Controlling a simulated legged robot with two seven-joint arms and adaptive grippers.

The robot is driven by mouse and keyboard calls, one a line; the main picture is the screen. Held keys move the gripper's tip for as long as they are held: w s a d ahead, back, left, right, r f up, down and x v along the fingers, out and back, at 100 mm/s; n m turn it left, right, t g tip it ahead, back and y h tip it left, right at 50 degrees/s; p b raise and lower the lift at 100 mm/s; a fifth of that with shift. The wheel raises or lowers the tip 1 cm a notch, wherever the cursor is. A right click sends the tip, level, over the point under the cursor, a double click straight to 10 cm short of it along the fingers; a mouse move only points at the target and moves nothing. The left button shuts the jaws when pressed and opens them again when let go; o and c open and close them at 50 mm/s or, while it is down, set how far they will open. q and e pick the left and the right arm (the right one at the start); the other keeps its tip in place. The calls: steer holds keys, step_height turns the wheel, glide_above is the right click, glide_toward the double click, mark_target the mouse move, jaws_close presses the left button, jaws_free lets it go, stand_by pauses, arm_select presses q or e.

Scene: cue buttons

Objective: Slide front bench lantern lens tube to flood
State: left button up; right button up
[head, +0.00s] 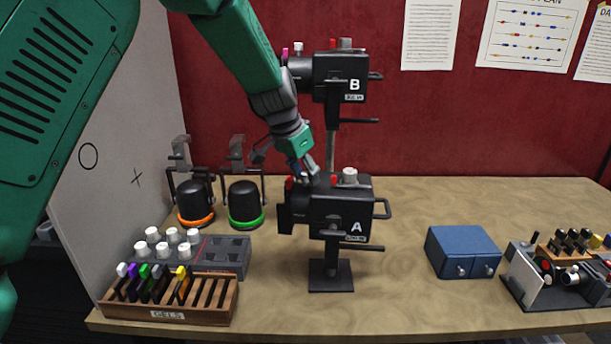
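A black lantern marked A (345,218) stands on a short post with a square foot at the front middle of the bench. Its shorter, narrower front part, apparently the lens tube (296,212), points left. Red knobs (289,183) and a white knob (349,174) sit on its top. My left gripper (307,172) reaches down from the upper left, with its dark fingertips at the top of the lantern near the tube. I cannot tell whether the fingers touch a knob or how far apart they are. My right gripper is not in view.
Lantern B (345,75) stands higher behind A. Two black lamps with orange (196,200) and green (244,202) rims stand left. A wooden gel rack (205,312) and a grey knob panel (226,254) lie front left. A blue box (461,250) sits right.

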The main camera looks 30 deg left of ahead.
arm_select(q)
steer(key=v, duration=1.1)
steer(key=shift+r, duration=0.25)
steer(key=shift+s+a, duration=0.15)
